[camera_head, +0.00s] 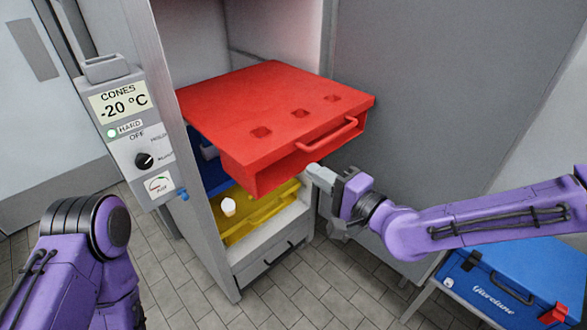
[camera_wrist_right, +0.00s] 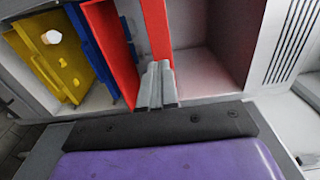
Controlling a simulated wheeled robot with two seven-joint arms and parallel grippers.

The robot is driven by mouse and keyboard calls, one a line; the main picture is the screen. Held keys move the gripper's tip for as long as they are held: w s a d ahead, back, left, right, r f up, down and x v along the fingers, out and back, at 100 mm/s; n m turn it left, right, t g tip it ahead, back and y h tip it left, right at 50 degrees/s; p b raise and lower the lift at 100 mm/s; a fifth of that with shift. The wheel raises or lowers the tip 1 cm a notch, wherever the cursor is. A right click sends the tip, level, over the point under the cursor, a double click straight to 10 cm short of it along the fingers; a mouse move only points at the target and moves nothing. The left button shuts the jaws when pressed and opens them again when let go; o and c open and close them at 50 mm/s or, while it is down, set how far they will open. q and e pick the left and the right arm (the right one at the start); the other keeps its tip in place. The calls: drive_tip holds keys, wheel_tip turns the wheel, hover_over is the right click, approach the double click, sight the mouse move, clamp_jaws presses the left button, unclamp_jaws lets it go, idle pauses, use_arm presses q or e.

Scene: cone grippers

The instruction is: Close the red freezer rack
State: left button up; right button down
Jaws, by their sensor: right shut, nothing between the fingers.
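The red freezer rack (camera_head: 275,110) sticks out of the grey freezer cabinet in the head view, with a red handle on its front and three square holes in its top. My right gripper (camera_head: 318,174) is shut and empty, just at the lower front of the rack near the handle. In the right wrist view the shut fingers (camera_wrist_right: 157,85) overlap the red rack (camera_wrist_right: 156,30); I cannot tell if they touch it. My left arm shows at lower left, but its gripper is out of view.
Below the red rack are a blue rack (camera_head: 213,172) and a yellow rack (camera_head: 262,212) with a white-topped cone (camera_head: 228,207). A control panel (camera_head: 135,135) stands left of the opening. A blue case (camera_head: 510,280) lies at lower right.

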sight(284, 152)
drive_tip(key=x, duration=0.7)
drive_tip(key=shift+a+b, duration=0.1)
drive_tip(key=shift+b, duration=0.25)
drive_tip(key=shift+w, duration=0.15)
drive_tip(key=shift+a, duration=0.1)
